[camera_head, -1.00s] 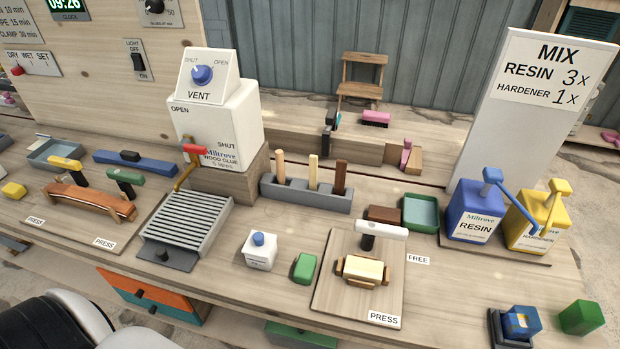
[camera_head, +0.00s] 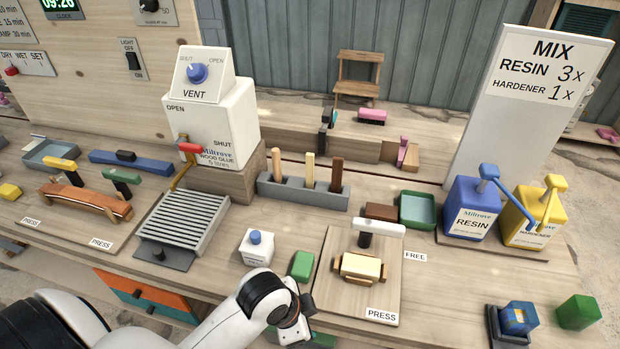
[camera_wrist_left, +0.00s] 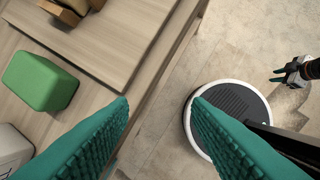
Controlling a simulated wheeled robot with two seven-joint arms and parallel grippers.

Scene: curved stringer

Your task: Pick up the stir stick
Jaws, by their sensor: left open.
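Three upright sticks stand in a grey slotted holder (camera_head: 303,193) at mid-bench in the head view: a tan one (camera_head: 279,164), a pale one (camera_head: 309,170) and a dark brown one (camera_head: 336,173). I cannot tell which is the stir stick. My left arm reaches in from the bottom left, its wrist low at the bench's front edge, well short of the holder. In the left wrist view my left gripper (camera_wrist_left: 161,100) is open, its teal fingers apart and empty, over the bench edge and floor. My right gripper (camera_wrist_left: 291,72) shows small at the right there.
Near my left wrist are a green block (camera_head: 302,265), a white container with a blue knob (camera_head: 256,248) and a press board (camera_head: 340,295). The glue box (camera_head: 213,120) stands left of the holder. Resin (camera_head: 470,212) and hardener (camera_head: 530,220) pumps stand right.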

